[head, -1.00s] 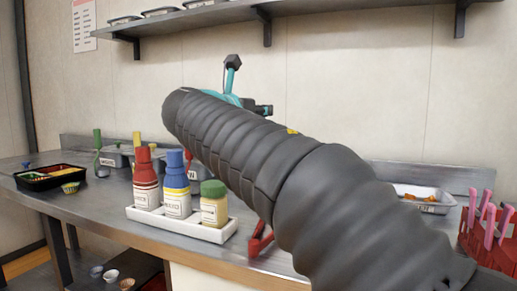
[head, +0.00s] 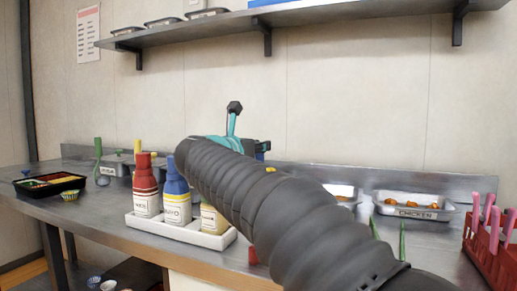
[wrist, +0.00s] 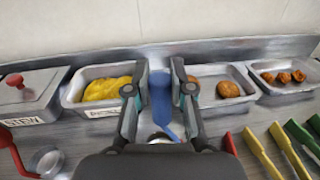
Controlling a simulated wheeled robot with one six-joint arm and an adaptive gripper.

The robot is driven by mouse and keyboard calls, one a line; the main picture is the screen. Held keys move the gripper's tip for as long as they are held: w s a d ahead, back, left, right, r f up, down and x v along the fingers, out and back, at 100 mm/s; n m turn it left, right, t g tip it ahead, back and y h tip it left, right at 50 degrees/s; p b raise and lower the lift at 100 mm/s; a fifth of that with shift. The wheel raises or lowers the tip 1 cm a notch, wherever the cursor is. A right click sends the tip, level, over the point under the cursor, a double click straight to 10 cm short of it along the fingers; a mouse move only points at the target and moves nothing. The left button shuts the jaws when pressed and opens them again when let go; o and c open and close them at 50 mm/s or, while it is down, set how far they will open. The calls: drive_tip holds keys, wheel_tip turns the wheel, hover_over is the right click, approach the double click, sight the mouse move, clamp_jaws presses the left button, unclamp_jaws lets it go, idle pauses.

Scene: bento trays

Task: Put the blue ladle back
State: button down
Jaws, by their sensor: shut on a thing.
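My gripper (wrist: 161,78) is shut on the blue ladle (wrist: 162,104) in the wrist view. The ladle's blue handle stands between the two fingers. A round metal part, apparently its bowl (wrist: 160,137), shows partly below, mostly hidden by my gripper. The ladle is in front of the gap between a tray of yellow food (wrist: 100,88) and a tray of round brown pieces (wrist: 222,88). I cannot tell whether it touches the counter. In the head view my arm hides the fingers and most of the ladle.
A lidded stew container (wrist: 28,95) and a red ladle handle (wrist: 14,150) are at left in the wrist view. Several coloured handles (wrist: 262,152) lie at right. Bottles in a white caddy (head: 180,230) stand beside my arm; a chicken tray (head: 413,211) is right.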

drive_tip(key=shift+f, duration=0.15)
drive_tip(key=c, duration=1)
unclamp_jaws()
drive_tip(key=shift+s+a, duration=0.1)
drive_tip(key=shift+s, duration=0.05)
drive_tip(key=v, duration=1.1)
drive_tip(key=shift+s+a, duration=0.15)
drive_tip(key=shift+s, duration=0.15)
